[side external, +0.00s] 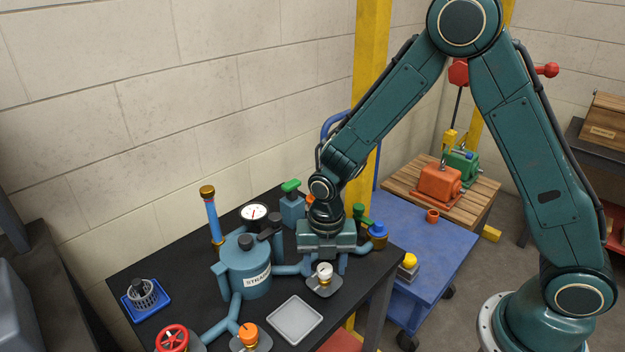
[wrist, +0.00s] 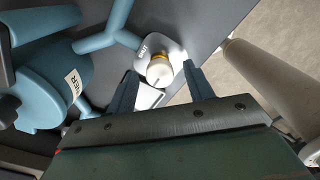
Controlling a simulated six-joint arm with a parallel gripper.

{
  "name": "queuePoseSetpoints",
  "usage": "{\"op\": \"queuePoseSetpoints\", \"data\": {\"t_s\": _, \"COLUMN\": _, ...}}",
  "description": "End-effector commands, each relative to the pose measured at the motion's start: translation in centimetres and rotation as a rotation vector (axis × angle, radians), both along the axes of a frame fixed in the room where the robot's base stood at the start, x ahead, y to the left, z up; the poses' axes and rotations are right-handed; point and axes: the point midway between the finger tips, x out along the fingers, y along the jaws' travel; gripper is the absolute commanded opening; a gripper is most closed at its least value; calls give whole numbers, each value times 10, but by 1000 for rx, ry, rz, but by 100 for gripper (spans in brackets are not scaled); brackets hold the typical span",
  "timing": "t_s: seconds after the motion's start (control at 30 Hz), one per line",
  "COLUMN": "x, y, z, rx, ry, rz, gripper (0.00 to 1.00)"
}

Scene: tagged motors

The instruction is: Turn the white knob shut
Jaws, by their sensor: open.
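In the wrist view the white knob (wrist: 160,73) shows between and just beyond the two fingers, with a gap on each side. My gripper (side external: 325,262) points down at the knob, open and empty; its fingers also show in the wrist view (wrist: 160,78). I cannot tell the exact height of the fingertips relative to the knob.
An orange knob (side external: 248,333), a red handwheel (side external: 172,338) and an empty grey tray (side external: 295,320) are nearer the front. A blue-capped fitting (side external: 378,234) stands close right of my gripper.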

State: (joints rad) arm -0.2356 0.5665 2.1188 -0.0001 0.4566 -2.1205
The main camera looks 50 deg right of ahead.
Motion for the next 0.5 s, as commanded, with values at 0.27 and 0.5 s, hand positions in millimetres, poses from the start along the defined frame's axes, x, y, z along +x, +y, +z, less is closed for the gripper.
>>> {"op": "queuePoseSetpoints", "data": {"t_s": 0.27, "x": 0, "y": 0, "z": 0, "rx": 0, "ry": 0, "rz": 0, "gripper": 8}}
{"op": "queuePoseSetpoints", "data": {"t_s": 0.5, "x": 0, "y": 0, "z": 0, "rx": 0, "ry": 0, "rz": -9, "gripper": 8}}
